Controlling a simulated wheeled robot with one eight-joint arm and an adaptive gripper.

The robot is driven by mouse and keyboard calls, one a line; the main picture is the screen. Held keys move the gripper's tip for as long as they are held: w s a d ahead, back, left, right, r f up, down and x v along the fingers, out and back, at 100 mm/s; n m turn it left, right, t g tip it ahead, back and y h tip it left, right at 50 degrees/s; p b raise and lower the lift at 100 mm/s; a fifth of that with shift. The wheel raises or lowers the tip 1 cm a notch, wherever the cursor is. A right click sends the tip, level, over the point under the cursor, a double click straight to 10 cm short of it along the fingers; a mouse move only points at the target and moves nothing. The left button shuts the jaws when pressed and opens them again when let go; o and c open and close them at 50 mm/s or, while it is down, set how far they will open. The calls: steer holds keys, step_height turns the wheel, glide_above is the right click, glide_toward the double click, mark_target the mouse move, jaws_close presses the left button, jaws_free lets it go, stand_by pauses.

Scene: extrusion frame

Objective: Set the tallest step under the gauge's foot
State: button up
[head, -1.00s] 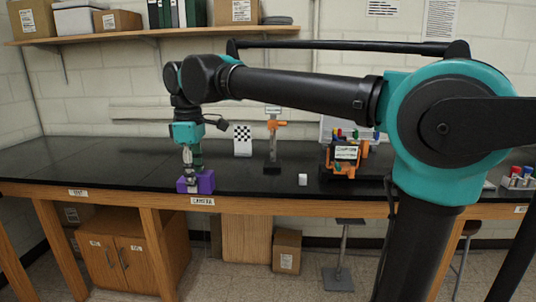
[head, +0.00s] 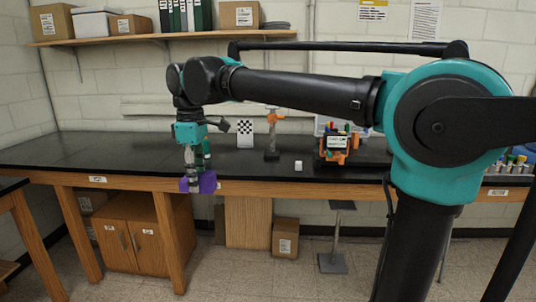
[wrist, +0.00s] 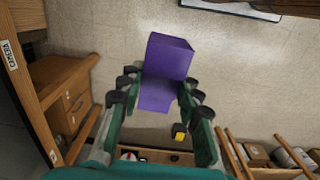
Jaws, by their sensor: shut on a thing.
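My gripper (head: 195,180) is shut on a purple stepped block (head: 208,182) at the bench's front edge in the head view. In the wrist view the block (wrist: 168,55) sits between the two fingers, with a taller part and a lower part, and the floor lies beneath it. The gauge (head: 272,132) stands upright on the bench, right of my gripper and farther back. It has a grey post, an orange part near its top and a dark lower end. The space under its foot is too small to make out.
The black bench (head: 110,150) is clear at left. A stool (head: 333,262) and box (head: 285,238) are below.

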steer(key=w+d+f+m, duration=0.55)
steer(key=w+d, duration=0.25)
steer(key=w, duration=0.2)
steer(key=w+d+f+m, duration=0.5)
steer(key=w+d+f, duration=0.2)
steer(key=w, duration=0.4)
steer(key=w+d+f+m, duration=0.4)
steer(key=d+f+m, duration=0.15)
steer(key=d, duration=0.55)
steer(key=w+d+f+m, duration=0.4)
steer(key=d+f, duration=0.2)
steer(key=d, duration=0.5)
steer(key=s+f+n, duration=0.1)
steer(key=s+f, duration=0.3)
steer(key=f, duration=0.5)
steer(key=s+f+n, duration=0.2)
steer(key=s+f, duration=0.2)
steer(key=f, duration=0.5)
steer(key=shift+s+d+f, duration=0.15)
steer(key=shift+s+f, duration=0.05)
steer(key=shift+f, duration=0.15)
